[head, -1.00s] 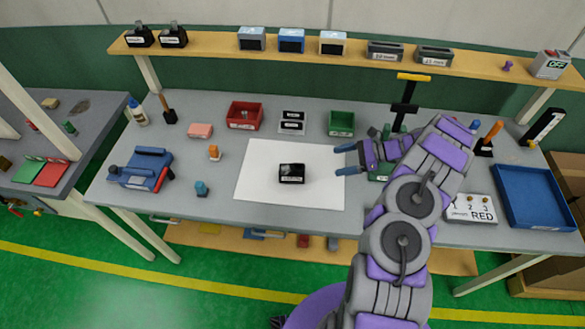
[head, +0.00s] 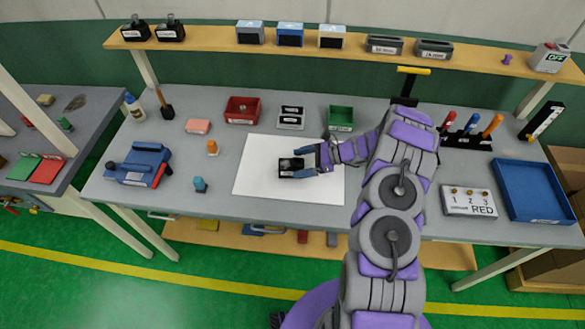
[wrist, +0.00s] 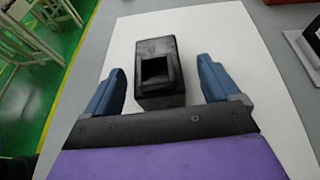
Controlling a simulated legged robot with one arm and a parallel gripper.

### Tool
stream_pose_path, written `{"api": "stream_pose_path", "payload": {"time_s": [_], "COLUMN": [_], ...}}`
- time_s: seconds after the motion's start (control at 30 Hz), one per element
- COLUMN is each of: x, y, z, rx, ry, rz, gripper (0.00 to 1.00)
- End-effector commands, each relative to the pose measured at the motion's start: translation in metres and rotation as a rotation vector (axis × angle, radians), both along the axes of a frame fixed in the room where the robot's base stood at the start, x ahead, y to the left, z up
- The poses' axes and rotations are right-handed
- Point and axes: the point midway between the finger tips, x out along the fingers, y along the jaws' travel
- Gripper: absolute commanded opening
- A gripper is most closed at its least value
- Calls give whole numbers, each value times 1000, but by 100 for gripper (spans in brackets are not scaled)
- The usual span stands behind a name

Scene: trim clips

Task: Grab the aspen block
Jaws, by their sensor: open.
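A dark, nearly black block (head: 286,170) with a square recess in its top lies on a white sheet (head: 258,184). Its label is too small to read, so I cannot tell whether it says aspen. My gripper (head: 302,163) is open and reaches over the block from the right in the head view. In the wrist view, the block (wrist: 158,95) stands between the two blue fingers of my gripper (wrist: 161,72), with a gap on each side. The fingers seem not to touch it.
A blue clamp-like tool (head: 140,166) is at left, and a blue tray (head: 535,190) at right. Red (head: 241,111) and green (head: 340,119) bins stand behind the sheet. Labelled blocks stand on the shelf (head: 205,37). The sheet around the block is clear.

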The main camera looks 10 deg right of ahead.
Motion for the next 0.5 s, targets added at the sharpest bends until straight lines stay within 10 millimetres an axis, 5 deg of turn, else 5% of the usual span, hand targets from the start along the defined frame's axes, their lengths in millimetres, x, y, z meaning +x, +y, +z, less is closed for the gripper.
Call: {"api": "stream_pose_path", "payload": {"time_s": [0.2, 0.5], "x": [4, 5], "y": [28, 30], "z": [-9, -10], "rx": [1, 0], "ry": [3, 2], "rz": [1, -1], "gripper": [89, 89]}}
